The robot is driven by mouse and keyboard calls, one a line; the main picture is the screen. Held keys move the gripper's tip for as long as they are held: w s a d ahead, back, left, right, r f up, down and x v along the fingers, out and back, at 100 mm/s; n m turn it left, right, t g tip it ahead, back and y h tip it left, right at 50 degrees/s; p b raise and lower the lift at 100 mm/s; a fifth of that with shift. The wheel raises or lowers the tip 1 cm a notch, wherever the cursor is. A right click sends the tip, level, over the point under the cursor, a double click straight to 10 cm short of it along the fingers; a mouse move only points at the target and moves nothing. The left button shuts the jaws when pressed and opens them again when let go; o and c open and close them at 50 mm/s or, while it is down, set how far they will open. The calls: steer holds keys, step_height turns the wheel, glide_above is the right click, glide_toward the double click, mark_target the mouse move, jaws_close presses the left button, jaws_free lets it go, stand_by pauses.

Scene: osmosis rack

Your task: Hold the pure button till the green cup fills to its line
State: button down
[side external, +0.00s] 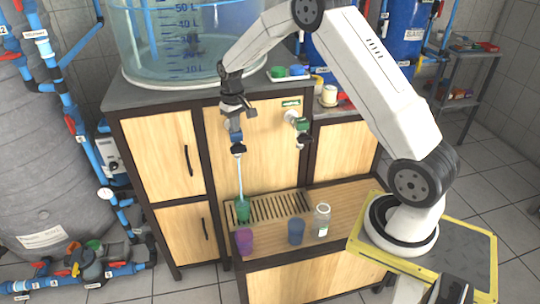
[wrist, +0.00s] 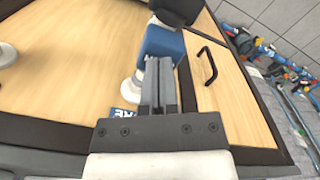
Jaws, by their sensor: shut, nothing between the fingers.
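The green cup (side external: 243,212) stands upright on the slatted drip grate (side external: 283,206), under the left dispenser (side external: 237,149). A thin pale stream runs from this dispenser into the cup. The water level and line in the cup are too small to tell. My gripper (side external: 237,117) is shut and empty, at the top of this dispenser. In the wrist view its fingers (wrist: 160,88) are together in front of the blue dispenser body (wrist: 162,46). A partly hidden blue label (wrist: 124,117) ends in "RE". The button itself is hidden by my fingers.
A purple cup (side external: 244,243), a blue cup (side external: 296,232) and a clear jar (side external: 321,222) stand on the wooden shelf in front of the grate. A second, green tap (side external: 299,124) is to the right. A large clear tank (side external: 180,45) stands above.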

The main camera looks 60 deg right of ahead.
steer(key=shift+r, duration=3)
steer(key=shift+s+a, duration=0.3)
steer(key=shift+a, duration=0.2)
steer(key=s+a+f+n+t, duration=0.1)
steer(key=s+a, duration=0.6)
steer(key=s, duration=0.3)
steer(key=s+a+f+n+t, duration=0.1)
steer(key=s+a+n, duration=0.1)
steer(key=s+a, duration=0.6)
steer(key=shift+s+t, duration=0.3)
steer(key=shift+s, duration=1.5)
